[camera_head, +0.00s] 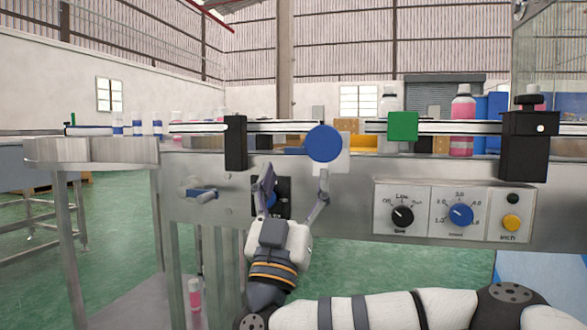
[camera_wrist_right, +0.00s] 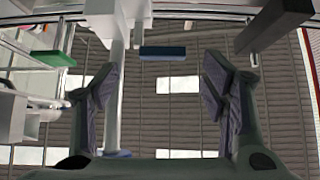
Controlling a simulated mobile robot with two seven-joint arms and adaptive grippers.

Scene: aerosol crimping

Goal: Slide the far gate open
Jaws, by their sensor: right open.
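I cannot tell for sure which part is the far gate. A blue disc (camera_head: 323,143) sits on a white plate at the conveyor's front rail, with a green block (camera_head: 402,126) further right on the rail. My right gripper (camera_head: 295,180) is open and empty, its fingers pointing up in front of the conveyor's side, just below the blue disc. In the right wrist view its fingers (camera_wrist_right: 163,85) stand apart, with a dark blue bar (camera_wrist_right: 163,52) above the space between them and a green block (camera_wrist_right: 53,58) at left. My left gripper is not in view.
A control panel (camera_head: 438,211) with black and blue knobs and a yellow button is right of the gripper. Black brackets (camera_head: 235,142) and (camera_head: 523,150) flank the rail. A blue-ended handle (camera_head: 202,194) sticks out at left. Pink bottles (camera_head: 462,116) stand behind the rail.

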